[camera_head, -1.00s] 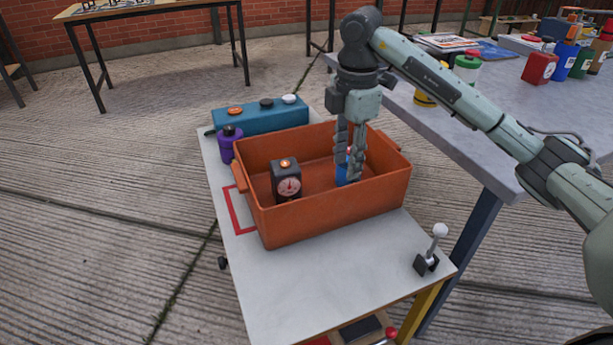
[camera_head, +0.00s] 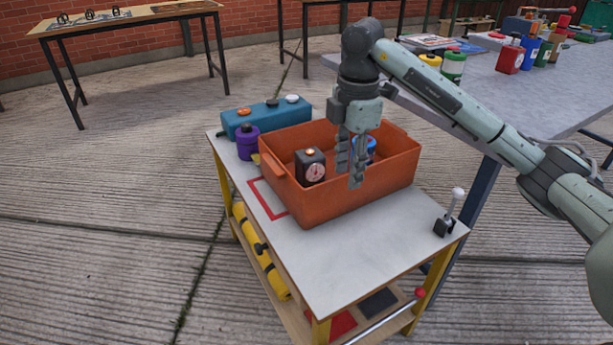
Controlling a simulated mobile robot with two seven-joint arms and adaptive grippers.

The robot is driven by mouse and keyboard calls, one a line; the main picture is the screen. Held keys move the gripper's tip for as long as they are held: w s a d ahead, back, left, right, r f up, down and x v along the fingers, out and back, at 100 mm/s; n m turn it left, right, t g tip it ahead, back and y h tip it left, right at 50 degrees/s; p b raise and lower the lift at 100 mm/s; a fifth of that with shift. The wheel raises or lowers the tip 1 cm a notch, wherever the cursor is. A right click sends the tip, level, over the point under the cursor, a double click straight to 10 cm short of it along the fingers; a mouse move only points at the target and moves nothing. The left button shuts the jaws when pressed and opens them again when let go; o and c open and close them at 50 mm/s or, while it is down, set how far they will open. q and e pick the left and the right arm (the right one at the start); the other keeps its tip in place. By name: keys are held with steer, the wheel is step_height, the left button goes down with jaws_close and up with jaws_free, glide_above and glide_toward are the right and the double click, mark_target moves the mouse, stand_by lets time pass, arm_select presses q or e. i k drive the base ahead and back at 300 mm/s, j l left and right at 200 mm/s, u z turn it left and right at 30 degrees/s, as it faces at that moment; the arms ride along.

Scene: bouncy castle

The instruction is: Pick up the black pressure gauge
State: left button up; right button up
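The black pressure gauge (camera_head: 310,166) is a small dark block with a pale round dial and an orange top. It stands inside the orange crate (camera_head: 350,205), towards the left side. My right gripper (camera_head: 351,182) points down over the crate, to the right of the gauge and apart from it. A blue item (camera_head: 371,146) in the crate is partly hidden behind the fingers. My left gripper is not in view.
The crate stands on a small cart (camera_head: 300,262). A teal box (camera_head: 268,117) and a purple canister (camera_head: 247,142) are behind and left of it. A lever with a white knob (camera_head: 457,194) stands at the cart's right corner. A grey table (camera_head: 510,95) with several bottles is at the right.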

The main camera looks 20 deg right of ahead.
mark_target(309, 171)
steer(key=i+j+z, duration=0.15)
steer(key=j+z, duration=0.15)
steer(key=j, duration=0.2)
steer(key=j+z, duration=0.35)
steer(key=j, duration=0.2)
steer(key=i+j+z, duration=0.45)
steer(key=j, duration=0.2)
steer(key=i+j+z, duration=0.2)
steer(key=j, duration=0.15)
steer(key=i+j+z, duration=0.25)
steer(key=i+j, duration=0.15)
steer(key=j, duration=0.2)
steer(key=i+j+z, duration=0.15)
steer(key=j, duration=0.15)
steer(key=i+j+z, duration=0.1)
steer(key=j, duration=0.2)
steer(key=i, duration=0.05)
